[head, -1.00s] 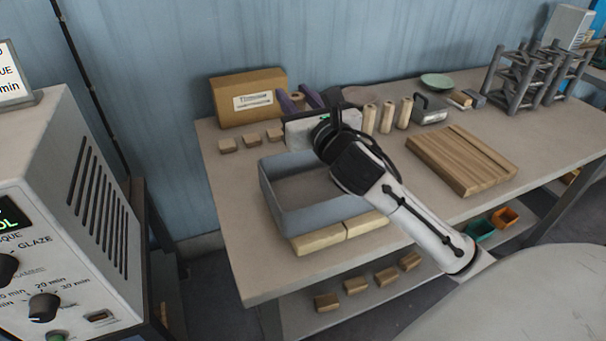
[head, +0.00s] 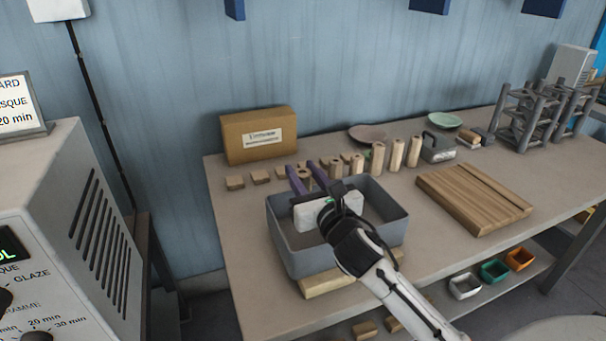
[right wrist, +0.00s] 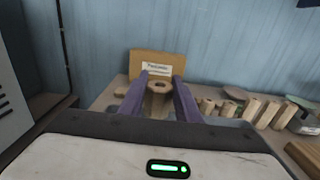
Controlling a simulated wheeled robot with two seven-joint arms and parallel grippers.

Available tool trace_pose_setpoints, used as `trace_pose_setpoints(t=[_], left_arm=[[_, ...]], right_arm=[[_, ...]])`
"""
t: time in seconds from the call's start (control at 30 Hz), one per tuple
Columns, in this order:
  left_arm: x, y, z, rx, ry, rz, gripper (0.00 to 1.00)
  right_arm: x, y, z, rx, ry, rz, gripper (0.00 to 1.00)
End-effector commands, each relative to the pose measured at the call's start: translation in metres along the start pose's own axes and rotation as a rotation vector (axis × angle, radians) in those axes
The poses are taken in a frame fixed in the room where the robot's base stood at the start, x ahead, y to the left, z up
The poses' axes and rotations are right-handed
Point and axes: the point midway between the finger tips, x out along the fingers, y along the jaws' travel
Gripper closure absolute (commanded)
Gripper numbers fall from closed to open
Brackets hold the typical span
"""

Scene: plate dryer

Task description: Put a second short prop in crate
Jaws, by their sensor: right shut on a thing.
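My right gripper (head: 307,179) reaches over the grey crate (head: 281,236), its white palm above the crate's inside and its purple fingers at the back rim. The fingers are shut on a short prop (head: 307,173), a round wooden piece with a hole in its top. It also shows between the two fingers in the right wrist view (right wrist: 158,98). More short props (head: 336,167) stand behind the crate, beside the tall props (head: 396,155). My arm and palm hide much of the crate's inside. My left gripper is not in view.
A cardboard box (head: 257,135) stands at the back left, with small wooden blocks (head: 235,183) before it. Pale bars (head: 327,283) lie in front of the crate. The table's left front is clear.

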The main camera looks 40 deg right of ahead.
Motion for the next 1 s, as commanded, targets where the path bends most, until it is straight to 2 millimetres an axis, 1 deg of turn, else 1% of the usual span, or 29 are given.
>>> trace_pose_setpoints(t=[0.07, 0.37, 0.4, 0.47, 0.5, 0.8, 0.87, 0.93, 1.0], left_arm=[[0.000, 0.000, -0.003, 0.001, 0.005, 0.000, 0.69], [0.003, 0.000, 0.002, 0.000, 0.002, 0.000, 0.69], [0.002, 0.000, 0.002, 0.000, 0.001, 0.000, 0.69], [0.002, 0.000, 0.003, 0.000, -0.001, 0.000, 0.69], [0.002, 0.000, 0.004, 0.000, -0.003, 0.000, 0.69], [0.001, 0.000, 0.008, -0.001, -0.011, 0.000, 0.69], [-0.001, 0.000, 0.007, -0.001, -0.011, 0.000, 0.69], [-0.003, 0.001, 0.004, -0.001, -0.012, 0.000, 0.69], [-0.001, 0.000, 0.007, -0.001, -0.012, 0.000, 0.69]], right_arm=[[0.000, 0.000, 0.001, 0.000, -0.002, 0.000, 0.94], [0.000, 0.000, -0.008, 0.000, 0.000, 0.000, 0.94], [0.000, 0.000, -0.009, 0.000, 0.001, 0.000, 0.68], [0.000, 0.000, -0.009, 0.001, 0.000, 0.000, 0.58], [0.000, 0.000, -0.009, 0.001, 0.000, 0.000, 0.51], [0.000, 0.000, -0.007, 0.001, 0.000, 0.000, 0.51], [0.000, 0.000, -0.003, 0.002, -0.001, 0.000, 0.51], [0.000, 0.000, 0.005, 0.003, -0.003, 0.000, 0.51], [-0.012, 0.000, -0.001, 0.000, 0.002, 0.001, 0.51]])
